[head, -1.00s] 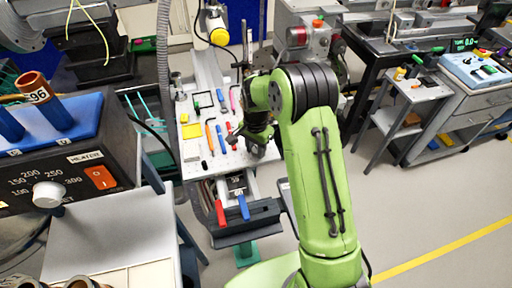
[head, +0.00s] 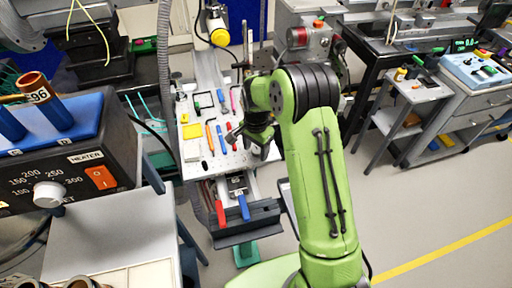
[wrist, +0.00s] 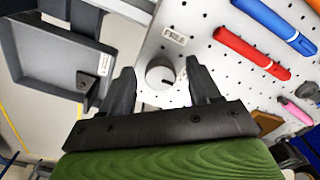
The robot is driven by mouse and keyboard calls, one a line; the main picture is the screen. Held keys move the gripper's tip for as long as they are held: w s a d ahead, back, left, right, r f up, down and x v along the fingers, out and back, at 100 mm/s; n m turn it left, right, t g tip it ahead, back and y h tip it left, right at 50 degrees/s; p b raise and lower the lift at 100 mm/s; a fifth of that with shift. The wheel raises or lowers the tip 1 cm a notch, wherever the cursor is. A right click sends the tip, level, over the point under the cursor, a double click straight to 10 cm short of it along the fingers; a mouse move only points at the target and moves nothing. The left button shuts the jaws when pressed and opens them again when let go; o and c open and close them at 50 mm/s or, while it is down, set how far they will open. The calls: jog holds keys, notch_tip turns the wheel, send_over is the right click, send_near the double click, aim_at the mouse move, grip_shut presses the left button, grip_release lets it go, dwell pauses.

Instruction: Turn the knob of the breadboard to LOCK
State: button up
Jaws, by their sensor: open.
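The breadboard (head: 197,168) is a white perforated plate with tools on it; it also shows in the wrist view (wrist: 215,62). Its knob (wrist: 158,72) is a small round pale knob with a dark mark at its lower right, near the plate's edge. A FREE label (wrist: 174,36) lies just above it; the mark does not point at that label. I see no readable LOCK label. My gripper (wrist: 160,78) is open, with one finger on each side of the knob and apparent gaps; contact cannot be told. In the head view my gripper (head: 248,143) hides the knob.
A red tool (wrist: 243,47) and a blue tool (wrist: 276,18) lie right of the knob. A grey tray-like part (wrist: 58,55) with a small unreadable label is left of the gripper. A heater box (head: 70,165) stands at the left; open floor (head: 420,215) is at the right.

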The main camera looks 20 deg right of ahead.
aim_at(256, 151)
notch_tip(256, 151, up, 16)
jog(key=p, duration=0.3)
jog(key=shift+f, duration=0.15)
